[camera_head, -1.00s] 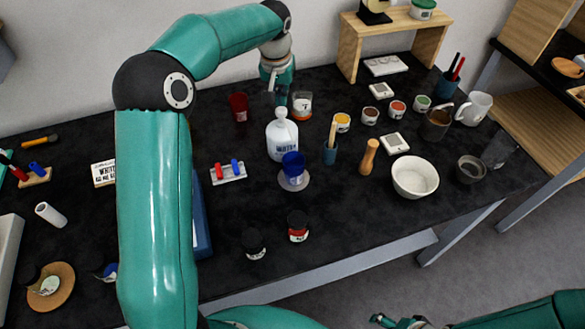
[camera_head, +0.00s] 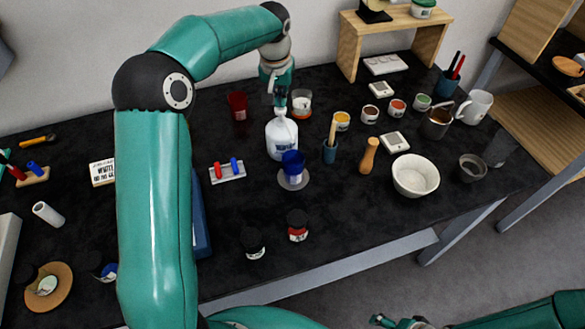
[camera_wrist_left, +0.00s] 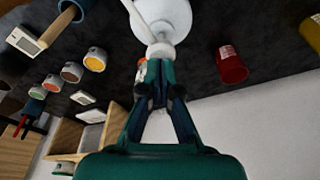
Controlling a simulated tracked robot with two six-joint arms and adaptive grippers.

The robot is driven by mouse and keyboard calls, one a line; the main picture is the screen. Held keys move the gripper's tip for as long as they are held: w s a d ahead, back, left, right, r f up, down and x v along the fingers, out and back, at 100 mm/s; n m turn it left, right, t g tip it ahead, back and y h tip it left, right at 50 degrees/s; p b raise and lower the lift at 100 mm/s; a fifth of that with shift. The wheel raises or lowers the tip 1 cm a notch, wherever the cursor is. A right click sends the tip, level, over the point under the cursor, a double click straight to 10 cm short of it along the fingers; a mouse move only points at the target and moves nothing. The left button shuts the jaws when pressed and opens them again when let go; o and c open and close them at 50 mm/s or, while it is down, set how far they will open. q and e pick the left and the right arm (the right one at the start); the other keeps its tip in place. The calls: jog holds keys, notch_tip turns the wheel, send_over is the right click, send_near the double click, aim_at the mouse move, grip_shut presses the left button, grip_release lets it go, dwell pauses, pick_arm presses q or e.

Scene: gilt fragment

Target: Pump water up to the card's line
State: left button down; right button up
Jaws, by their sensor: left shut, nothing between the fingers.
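A white pump bottle (camera_head: 281,138) with a dark label stands upright mid-table; in the left wrist view its round body (camera_wrist_left: 164,16) and pump head (camera_wrist_left: 160,50) show at the top. My left gripper (camera_head: 281,107) is shut with nothing held, its fingertips at the pump head; whether they touch it is unclear. It also shows in the left wrist view (camera_wrist_left: 156,92). My right gripper (camera_head: 392,322) is at the bottom edge.
A red cup (camera_head: 238,104) and a labelled glass jar (camera_head: 301,102) stand near the bottle's back. A brush pot (camera_head: 330,152), wooden pestle (camera_head: 369,155) and white bowl (camera_head: 415,176) stand to the right. A rack with red and blue pieces (camera_head: 227,172) lies left.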

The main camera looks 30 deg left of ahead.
pick_arm(q)
jog(key=shift+s+f+b, duration=0.1)
jog(key=shift+f+b, duration=0.65)
jog(key=shift+f, duration=0.45)
jog(key=shift+r+p, duration=1.45)
jog(key=shift+r, duration=0.15)
jog(key=shift+f, duration=0.2)
